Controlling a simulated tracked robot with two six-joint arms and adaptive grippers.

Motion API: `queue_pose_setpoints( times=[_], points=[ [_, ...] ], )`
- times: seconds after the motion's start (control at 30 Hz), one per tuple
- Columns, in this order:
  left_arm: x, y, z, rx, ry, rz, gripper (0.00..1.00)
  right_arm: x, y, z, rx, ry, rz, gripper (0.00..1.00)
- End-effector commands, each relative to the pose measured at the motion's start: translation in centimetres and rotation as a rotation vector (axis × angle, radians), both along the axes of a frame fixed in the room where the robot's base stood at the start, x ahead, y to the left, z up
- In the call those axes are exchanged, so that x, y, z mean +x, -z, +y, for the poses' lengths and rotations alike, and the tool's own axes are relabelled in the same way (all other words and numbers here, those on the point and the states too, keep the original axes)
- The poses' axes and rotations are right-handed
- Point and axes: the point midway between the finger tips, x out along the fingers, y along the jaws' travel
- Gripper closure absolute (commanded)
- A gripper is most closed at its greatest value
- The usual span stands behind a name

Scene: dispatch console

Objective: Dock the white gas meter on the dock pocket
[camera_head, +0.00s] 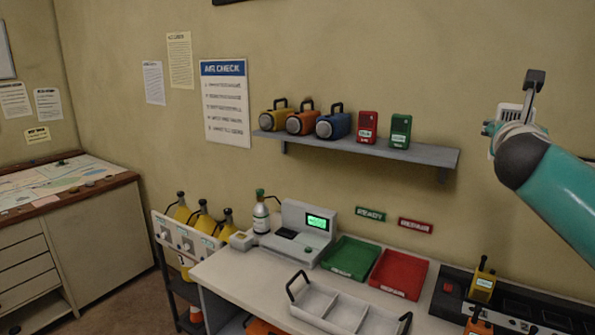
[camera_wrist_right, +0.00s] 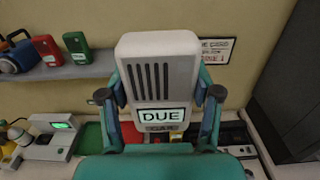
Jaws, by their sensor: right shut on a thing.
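The white gas meter (camera_wrist_right: 158,65) has a dark slotted grille and a "DUE" label. My right gripper (camera_wrist_right: 160,98) is shut on it, one finger at each side. In the head view the meter (camera_head: 510,113) is high in front of the wall at the right, partly hidden by my right gripper (camera_head: 522,112). A grey station with a lit green screen (camera_head: 317,222) stands on the bench, with a dark recess (camera_head: 286,233) at its front, likely the dock pocket. The station (camera_wrist_right: 52,135) also shows at left in the wrist view. My left gripper is not in view.
A green tray (camera_head: 351,257), a red tray (camera_head: 399,274) and a grey divided carrier (camera_head: 345,308) with raised handles lie on the bench. A gas bottle (camera_head: 261,217) stands left of the station. A black rack (camera_head: 520,308) holds a yellow device (camera_head: 482,285). A loaded shelf (camera_head: 430,155) juts out above.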

Motion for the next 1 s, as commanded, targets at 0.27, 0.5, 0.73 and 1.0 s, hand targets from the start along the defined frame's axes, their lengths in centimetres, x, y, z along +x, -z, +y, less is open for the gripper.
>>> queue_pose_setpoints(
  times=[0.27, 0.5, 0.73, 1.0],
  points=[
    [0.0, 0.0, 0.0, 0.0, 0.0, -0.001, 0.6, -0.9, 3.1, 1.2, -0.003, 0.015, 0.005, 0.8],
    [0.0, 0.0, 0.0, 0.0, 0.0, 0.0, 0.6, -2.6, 8.5, 3.3, -0.006, 0.042, 0.01, 0.8],
    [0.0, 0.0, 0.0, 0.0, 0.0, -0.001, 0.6, -5.6, 17.6, 6.7, -0.009, 0.097, 0.01, 0.8],
    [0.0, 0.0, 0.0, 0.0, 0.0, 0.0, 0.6, -10.3, 32.2, 12.0, -0.013, 0.183, 0.018, 0.8]
  ],
)
